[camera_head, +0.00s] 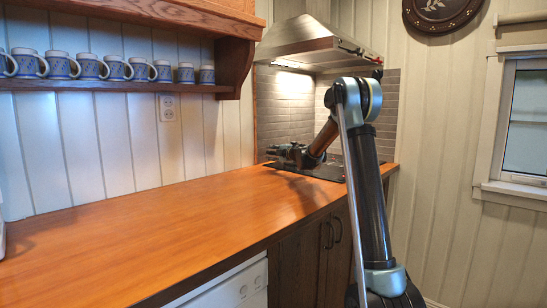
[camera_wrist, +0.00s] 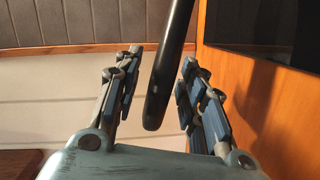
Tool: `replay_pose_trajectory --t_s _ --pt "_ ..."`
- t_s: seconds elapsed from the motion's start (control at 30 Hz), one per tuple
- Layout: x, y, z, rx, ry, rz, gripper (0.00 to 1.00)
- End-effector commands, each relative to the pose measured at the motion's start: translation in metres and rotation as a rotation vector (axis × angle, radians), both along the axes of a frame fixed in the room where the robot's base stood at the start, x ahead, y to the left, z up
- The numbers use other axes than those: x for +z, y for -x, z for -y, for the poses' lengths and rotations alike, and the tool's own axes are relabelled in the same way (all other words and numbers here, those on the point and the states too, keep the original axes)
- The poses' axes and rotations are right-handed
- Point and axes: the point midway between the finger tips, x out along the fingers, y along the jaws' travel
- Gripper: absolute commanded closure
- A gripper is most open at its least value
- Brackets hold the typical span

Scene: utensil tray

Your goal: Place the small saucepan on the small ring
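A long dark handle (camera_wrist: 168,70) with a rounded end lies between the two fingers of my gripper (camera_wrist: 160,60) in the wrist view. It looks like the saucepan's handle, but the pan's body is out of that view. The fingers are apart, with a gap showing on each side of the handle. In the head view my gripper (camera_head: 283,153) is low over the far end of the counter, at the left side of the black hob (camera_head: 333,172). The saucepan cannot be told apart from the gripper there. The small ring cannot be made out.
A long orange wooden counter (camera_head: 130,235) is bare in front of the hob. A range hood (camera_head: 315,45) hangs above it. A shelf with several blue-patterned mugs (camera_head: 60,66) is on the left wall. The hob's dark surface (camera_wrist: 265,22) shows in the wrist view.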

Motion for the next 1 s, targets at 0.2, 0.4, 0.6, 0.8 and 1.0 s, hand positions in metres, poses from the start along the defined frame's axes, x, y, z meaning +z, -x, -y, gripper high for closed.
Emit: replay_pose_trajectory --t_s 0.2,0.4,0.6,0.8,1.0 --pt "0.001 0.001 0.001 0.000 0.000 0.000 0.63" --pt "0.003 0.015 0.013 -0.001 0.000 0.000 0.63" --pt "0.008 0.041 0.035 -0.001 0.000 0.000 0.63" --pt "0.012 0.066 0.057 -0.001 0.000 0.000 0.63" --pt "0.015 0.083 0.072 0.000 0.000 0.000 0.63"
